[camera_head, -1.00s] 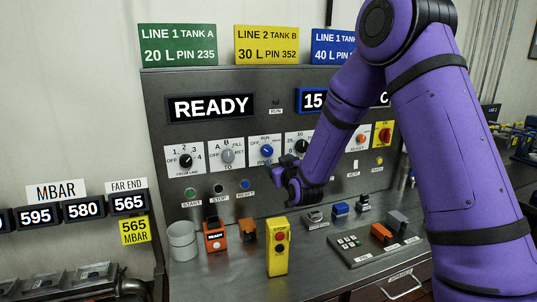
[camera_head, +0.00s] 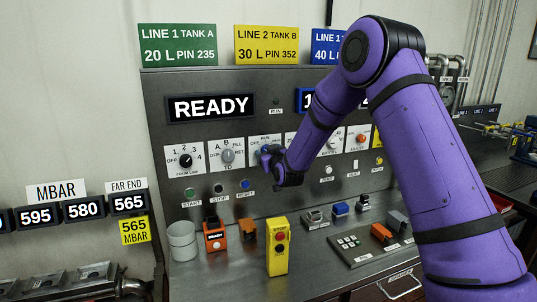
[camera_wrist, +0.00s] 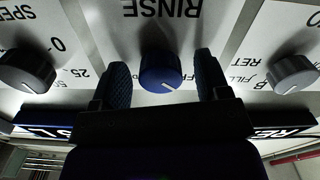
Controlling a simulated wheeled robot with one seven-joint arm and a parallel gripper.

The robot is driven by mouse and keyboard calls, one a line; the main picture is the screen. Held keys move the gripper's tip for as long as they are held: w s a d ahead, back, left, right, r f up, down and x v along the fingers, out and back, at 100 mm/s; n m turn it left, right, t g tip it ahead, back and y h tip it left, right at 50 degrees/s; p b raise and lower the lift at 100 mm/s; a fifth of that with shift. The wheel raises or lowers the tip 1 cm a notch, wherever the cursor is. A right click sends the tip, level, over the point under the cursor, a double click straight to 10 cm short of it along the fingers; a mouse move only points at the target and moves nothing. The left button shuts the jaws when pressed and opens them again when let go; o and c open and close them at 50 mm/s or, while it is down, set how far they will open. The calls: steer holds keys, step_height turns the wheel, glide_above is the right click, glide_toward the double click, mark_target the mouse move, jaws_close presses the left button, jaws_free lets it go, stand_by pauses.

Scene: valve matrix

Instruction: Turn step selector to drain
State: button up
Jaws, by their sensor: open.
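The step selector is a blue knob (camera_wrist: 160,72) on a white plate, seen upside down in the wrist view with the word RINSE beside it. In the head view its plate (camera_head: 266,140) is partly covered by my gripper (camera_head: 268,158). My gripper (camera_wrist: 160,88) is open, with one dark finger on each side of the blue knob. Gaps show between the knob and both fingers. The DRAIN label cannot be read in either view.
A grey knob (camera_head: 227,156) sits left of the blue one in the head view, and a black knob (camera_head: 186,161) further left. Buttons line the panel below. A yellow control box (camera_head: 278,248) and an orange device (camera_head: 214,236) stand on the bench.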

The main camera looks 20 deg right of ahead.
steer(key=c, duration=0.9)
steer(key=shift+m, duration=0.3)
steer(key=shift+a+r+m, duration=0.1)
steer(key=shift+m, duration=4.7)
steer(key=shift+a+r+m, duration=0.1)
steer(key=shift+m, duration=4.7)
steer(key=o, duration=0.9)
